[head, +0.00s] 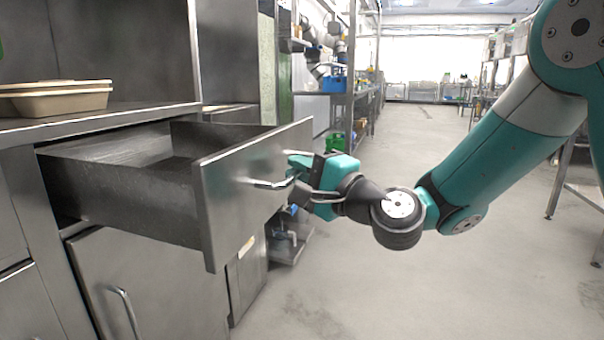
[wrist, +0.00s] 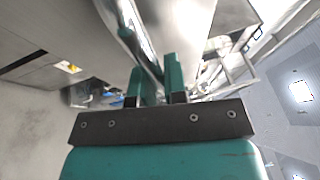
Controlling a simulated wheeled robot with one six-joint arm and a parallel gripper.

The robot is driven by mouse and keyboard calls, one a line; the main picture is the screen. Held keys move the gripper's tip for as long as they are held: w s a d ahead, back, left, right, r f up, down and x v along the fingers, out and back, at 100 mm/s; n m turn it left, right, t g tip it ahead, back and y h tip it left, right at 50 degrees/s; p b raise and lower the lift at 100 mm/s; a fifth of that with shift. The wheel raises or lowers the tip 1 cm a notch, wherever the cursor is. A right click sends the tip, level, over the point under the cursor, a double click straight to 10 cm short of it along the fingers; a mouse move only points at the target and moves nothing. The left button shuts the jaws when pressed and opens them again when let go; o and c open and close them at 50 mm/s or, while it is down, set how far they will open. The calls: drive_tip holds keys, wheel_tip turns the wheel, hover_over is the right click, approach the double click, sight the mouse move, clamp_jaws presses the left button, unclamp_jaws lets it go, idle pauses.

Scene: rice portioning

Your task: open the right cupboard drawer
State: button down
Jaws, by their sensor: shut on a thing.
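The cupboard drawer (head: 215,205) is pulled well out of the steel cupboard, and its inside looks empty in the head view. Its bar handle (head: 262,184) is on the front panel. My gripper (head: 292,172) is at the right end of this handle, shut on it. In the wrist view the handle (wrist: 138,45) runs between the two teal fingers of my gripper (wrist: 155,85). The exact contact is partly hidden by the fingers.
Beige trays (head: 58,97) stand on the cupboard's counter (head: 100,118) at the left. A closed cupboard door (head: 150,285) with a handle is below the drawer. Steel shelving (head: 345,105) stands behind. The floor (head: 420,290) to the right is clear.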

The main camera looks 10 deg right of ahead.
drive_tip(key=shift+s, duration=0.1)
drive_tip(key=c, duration=1.2)
unclamp_jaws()
drive_tip(key=shift+o, duration=0.2)
drive_tip(key=b+v, duration=1.4)
drive_tip(key=v, duration=0.3)
